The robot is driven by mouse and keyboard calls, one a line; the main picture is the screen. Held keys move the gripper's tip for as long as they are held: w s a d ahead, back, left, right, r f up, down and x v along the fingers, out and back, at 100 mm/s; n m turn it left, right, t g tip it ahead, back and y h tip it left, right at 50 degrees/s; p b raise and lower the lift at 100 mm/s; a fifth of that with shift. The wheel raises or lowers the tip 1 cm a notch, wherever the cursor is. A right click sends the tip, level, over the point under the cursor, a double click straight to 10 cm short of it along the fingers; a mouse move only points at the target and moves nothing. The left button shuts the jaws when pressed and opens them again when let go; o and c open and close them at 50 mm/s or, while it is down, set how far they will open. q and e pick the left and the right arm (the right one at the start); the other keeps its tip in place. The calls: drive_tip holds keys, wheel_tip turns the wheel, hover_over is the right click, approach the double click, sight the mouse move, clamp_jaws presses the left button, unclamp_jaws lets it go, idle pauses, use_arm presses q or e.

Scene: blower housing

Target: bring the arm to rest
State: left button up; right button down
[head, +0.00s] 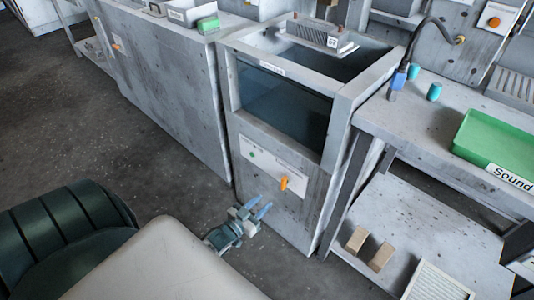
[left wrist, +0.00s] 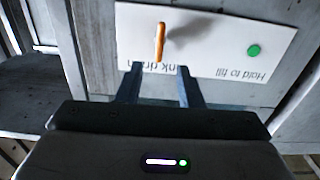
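My left gripper (head: 261,206) is in front of the lower part of the tank cabinet (head: 312,215), below its white panel (head: 268,160). Its two blue-grey fingers are apart with nothing between them. In the left wrist view the fingers (left wrist: 157,84) are also open and point at the panel, which appears upside down. An orange lever (left wrist: 160,42) and a green button (left wrist: 253,50) are on that panel. The lever shows in the head view too (head: 285,183), above and right of the fingers. I see no contact with the panel. My right gripper is not in view.
A glass-fronted tank (head: 282,105) tops the cabinet. To the right is a bench with a green tray (head: 497,142), two teal items and a hose; wooden blocks (head: 380,257) lie on its lower shelf. A grey cabinet (head: 165,85) stands left. The floor (head: 120,160) before it is clear.

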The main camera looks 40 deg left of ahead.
use_arm(q)
drive_tip(key=shift+s, duration=0.1)
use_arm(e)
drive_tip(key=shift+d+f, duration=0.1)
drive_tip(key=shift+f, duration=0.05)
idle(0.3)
